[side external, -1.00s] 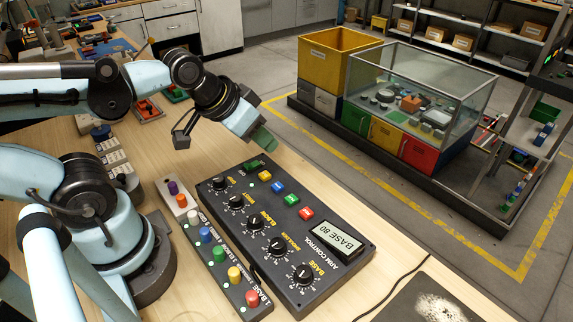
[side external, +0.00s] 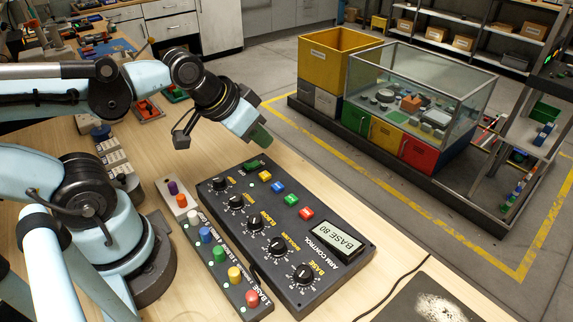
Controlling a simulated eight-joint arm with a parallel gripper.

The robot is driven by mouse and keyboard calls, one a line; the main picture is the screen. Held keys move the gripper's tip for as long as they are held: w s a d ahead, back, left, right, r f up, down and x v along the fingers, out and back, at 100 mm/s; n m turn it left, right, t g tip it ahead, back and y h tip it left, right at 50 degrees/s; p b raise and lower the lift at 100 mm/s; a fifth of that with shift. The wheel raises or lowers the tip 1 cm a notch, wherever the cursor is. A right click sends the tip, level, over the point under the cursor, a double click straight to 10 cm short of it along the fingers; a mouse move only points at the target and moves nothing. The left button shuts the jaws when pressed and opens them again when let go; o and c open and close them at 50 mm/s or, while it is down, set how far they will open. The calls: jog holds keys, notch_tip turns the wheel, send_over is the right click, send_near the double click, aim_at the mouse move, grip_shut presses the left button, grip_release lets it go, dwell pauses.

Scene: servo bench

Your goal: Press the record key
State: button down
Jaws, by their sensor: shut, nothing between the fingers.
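The black control box (side external: 330,274) lies on the bench with a row of keys along its far edge: a yellow key (side external: 265,175), a blue key (side external: 278,187), a green key (side external: 291,200) and a red key (side external: 306,213). No readable label shows which is the record key. A dark green part (side external: 254,164) sits at the row's upper left end. The box's display (side external: 338,240) reads "BASE 80". My gripper (side external: 262,137) is shut and empty, in the air above the upper left end of the box, apart from the keys.
A button strip (side external: 228,265) with several coloured buttons lies along the box's left side. A dark pad (side external: 425,300) lies lower right. A glass-topped case (side external: 420,100) stands beyond the bench.

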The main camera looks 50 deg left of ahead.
dwell(0.8)
notch_tip(320, 180, up, 2)
jog(key=m+t+y, duration=0.1)
jog(key=m+t, duration=0.1)
jog(key=m, duration=0.6)
send_over(303, 216)
jog(key=shift+f, duration=4.4)
jog(key=shift+f, duration=0.1)
jog(key=shift+f, duration=0.35)
